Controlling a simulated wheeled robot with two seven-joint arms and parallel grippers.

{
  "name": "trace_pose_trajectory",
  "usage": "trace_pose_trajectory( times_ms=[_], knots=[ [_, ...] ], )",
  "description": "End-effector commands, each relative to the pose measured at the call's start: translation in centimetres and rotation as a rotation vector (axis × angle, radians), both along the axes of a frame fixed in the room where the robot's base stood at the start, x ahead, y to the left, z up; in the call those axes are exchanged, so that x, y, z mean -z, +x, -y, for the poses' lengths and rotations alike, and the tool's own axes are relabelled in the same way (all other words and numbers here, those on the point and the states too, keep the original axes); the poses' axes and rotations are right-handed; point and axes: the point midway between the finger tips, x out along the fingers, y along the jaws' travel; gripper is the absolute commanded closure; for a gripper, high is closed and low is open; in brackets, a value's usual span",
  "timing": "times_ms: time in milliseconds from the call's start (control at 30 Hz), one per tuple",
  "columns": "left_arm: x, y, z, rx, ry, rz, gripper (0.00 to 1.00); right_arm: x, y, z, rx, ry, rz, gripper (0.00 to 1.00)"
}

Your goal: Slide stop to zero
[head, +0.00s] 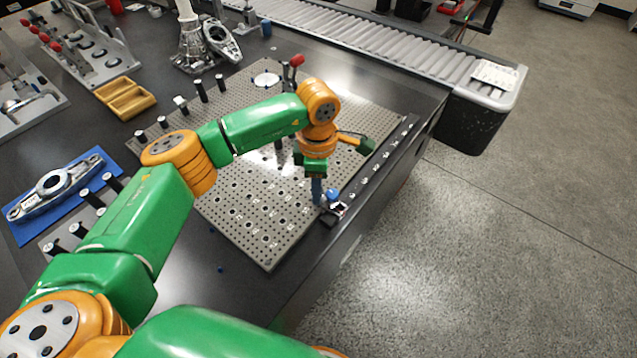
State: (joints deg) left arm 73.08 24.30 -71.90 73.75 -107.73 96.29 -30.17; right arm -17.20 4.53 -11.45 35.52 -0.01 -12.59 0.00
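A dark rail (385,153) with several pale marks runs along the right edge of the perforated plate. A small dark stop (337,209) with a blue knob (333,194) sits at the near end of the rail. My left gripper (318,198) points down at that end, its blue fingertips right beside the knob. I cannot tell whether they touch it, or whether they are open or shut. The zero mark is too small to make out. My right gripper is not in view.
The perforated grey plate (240,215) carries several dark pins and a red-topped clamp (295,62). A metal part lies on a blue mat (25,232) at left. A yellow tray (125,98) stands behind. A roller conveyor (380,42) borders the table's far right side.

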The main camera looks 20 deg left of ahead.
Motion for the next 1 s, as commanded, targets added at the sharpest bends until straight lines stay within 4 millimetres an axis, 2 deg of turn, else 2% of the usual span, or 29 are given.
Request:
trace_pose_trajectory(
  times_ms=[67, 367, 700, 800, 1000],
  knots=[
    [0.0, 0.0, 0.0, 0.0, 0.0, 0.002, 0.48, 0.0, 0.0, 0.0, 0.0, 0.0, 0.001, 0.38],
    [-0.3, 0.2, 0.0, -0.001, -0.002, 0.007, 0.48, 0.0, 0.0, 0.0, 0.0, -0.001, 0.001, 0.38],
    [-6.5, 0.1, 0.0, -0.002, -0.002, 0.007, 0.48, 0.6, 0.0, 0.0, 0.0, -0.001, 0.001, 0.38],
    [-7.1, 0.1, 0.0, -0.002, -0.003, 0.006, 0.48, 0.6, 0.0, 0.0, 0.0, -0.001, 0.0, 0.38],
    [-7.2, 0.1, 0.0, -0.002, -0.003, 0.005, 0.48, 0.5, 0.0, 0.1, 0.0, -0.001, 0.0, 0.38]
  ],
)
